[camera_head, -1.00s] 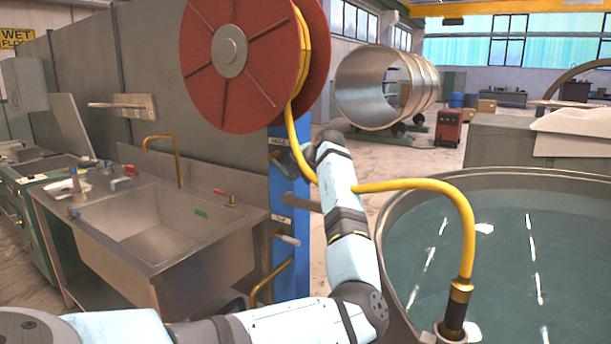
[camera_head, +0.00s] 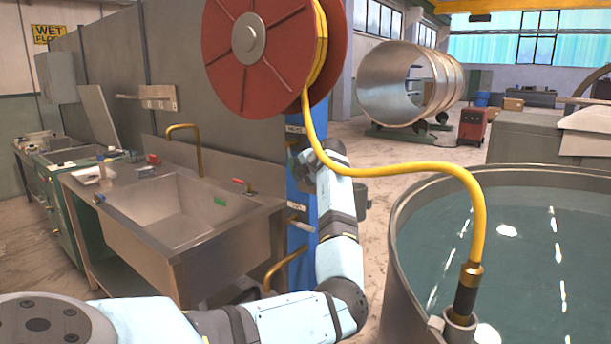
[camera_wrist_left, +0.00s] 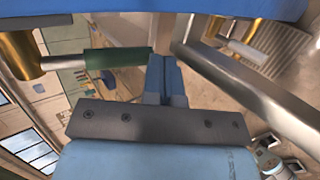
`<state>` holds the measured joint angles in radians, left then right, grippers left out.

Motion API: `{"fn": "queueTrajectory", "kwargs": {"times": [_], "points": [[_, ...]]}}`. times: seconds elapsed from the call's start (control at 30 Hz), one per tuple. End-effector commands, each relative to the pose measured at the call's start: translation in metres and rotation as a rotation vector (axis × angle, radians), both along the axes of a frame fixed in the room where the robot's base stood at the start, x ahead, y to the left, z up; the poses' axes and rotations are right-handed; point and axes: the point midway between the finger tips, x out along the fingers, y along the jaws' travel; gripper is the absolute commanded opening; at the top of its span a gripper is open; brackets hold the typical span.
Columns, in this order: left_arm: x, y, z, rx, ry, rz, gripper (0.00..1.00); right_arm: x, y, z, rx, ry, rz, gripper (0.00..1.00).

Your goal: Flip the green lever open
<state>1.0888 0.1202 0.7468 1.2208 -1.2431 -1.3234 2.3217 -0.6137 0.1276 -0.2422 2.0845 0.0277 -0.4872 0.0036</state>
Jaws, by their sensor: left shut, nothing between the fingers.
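The green lever (camera_wrist_left: 112,59) shows in the left wrist view as a green grip on a grey rod, joined to a brass fitting (camera_wrist_left: 21,52) at the left. My left gripper (camera_wrist_left: 165,72) is shut and empty, its fingertips just beside the free end of the green grip. I cannot tell whether they touch. In the head view my left wrist (camera_head: 328,160) is up at the blue post (camera_head: 301,262), below the hose reel. The fingers and the lever are not clear there. My right gripper is not in view.
A red reel (camera_head: 265,85) carries a yellow hose (camera_head: 420,168) that runs right, over my left wrist, to a water tank (camera_head: 397,270). A steel sink (camera_head: 150,225) stands at the left. A grey bar (camera_wrist_left: 255,95) runs close to the fingers at the right of the wrist view.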

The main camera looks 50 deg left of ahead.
Motion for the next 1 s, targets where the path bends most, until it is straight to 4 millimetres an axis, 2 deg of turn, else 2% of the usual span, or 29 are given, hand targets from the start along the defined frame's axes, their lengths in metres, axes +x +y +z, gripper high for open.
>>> {"fn": "queueTrajectory", "kwargs": {"times": [0.4,1.0], "points": [[-0.003,0.014,-0.008,0.001,0.000,0.000,0.00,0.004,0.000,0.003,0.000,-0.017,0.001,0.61],[-0.004,0.014,-0.007,0.001,0.000,0.000,0.00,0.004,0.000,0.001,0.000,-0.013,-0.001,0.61]]}}
